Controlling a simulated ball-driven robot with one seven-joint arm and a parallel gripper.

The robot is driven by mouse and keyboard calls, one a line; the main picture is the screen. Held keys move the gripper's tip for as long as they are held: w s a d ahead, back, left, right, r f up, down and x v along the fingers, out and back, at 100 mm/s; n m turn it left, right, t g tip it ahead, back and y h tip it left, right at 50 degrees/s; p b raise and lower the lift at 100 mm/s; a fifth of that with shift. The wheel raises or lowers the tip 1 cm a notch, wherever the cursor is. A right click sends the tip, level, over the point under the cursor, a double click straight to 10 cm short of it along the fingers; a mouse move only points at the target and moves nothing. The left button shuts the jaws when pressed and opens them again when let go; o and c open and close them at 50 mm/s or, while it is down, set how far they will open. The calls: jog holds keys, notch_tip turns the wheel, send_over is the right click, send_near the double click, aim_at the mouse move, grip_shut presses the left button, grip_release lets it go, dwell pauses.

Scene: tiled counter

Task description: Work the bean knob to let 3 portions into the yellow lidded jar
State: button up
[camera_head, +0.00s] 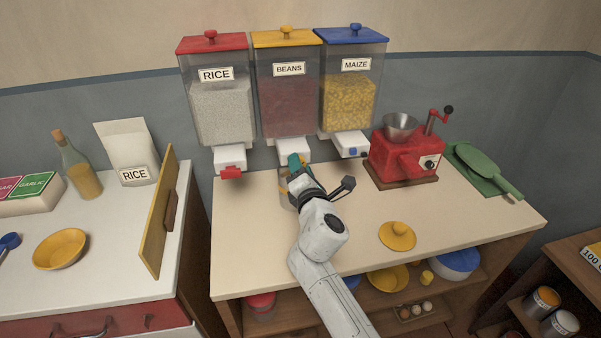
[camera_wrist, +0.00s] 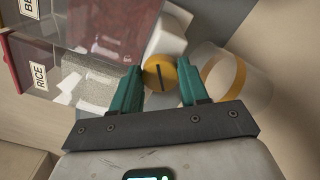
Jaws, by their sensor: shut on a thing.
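The beans dispenser (camera_head: 290,100) hangs on the wall between the rice and maize ones, with a yellow lid and dark red beans inside. Its white outlet (camera_head: 294,149) is partly hidden by my gripper (camera_head: 297,166). The round yellow bean knob (camera_wrist: 160,73), with a dark slot, sits between the green fingers of my gripper (camera_wrist: 160,76) in the wrist view; they are shut on it. The clear jar (camera_head: 285,193) stands under the outlet, mostly behind my gripper. Its yellow rim shows in the wrist view (camera_wrist: 238,77). Its fill is hidden. The yellow lid (camera_head: 397,236) lies on the counter.
The rice dispenser (camera_head: 221,110) has a red knob and the maize dispenser (camera_head: 350,100) a blue one, close on either side. The counter's front middle (camera_head: 255,250) is clear.

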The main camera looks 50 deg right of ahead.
jog(key=m+b, duration=0.5)
jog(key=m, duration=0.3)
jog(key=m+b, duration=0.5)
jog(key=m, duration=0.3)
jog(key=f+m+b, duration=0.1)
jog(key=m+b, duration=0.5)
jog(key=m, duration=0.3)
jog(key=shift+w+a, duration=0.1)
jog(key=shift+a, duration=0.05)
dwell(0.4)
jog(key=o, duration=1)
jog(key=shift+r, duration=0.1)
jog(key=shift+a, duration=0.1)
jog(key=v, duration=1)
jog(key=shift+s+a, duration=0.2)
jog(key=shift+s, duration=0.15)
jog(key=shift+o, duration=0.2)
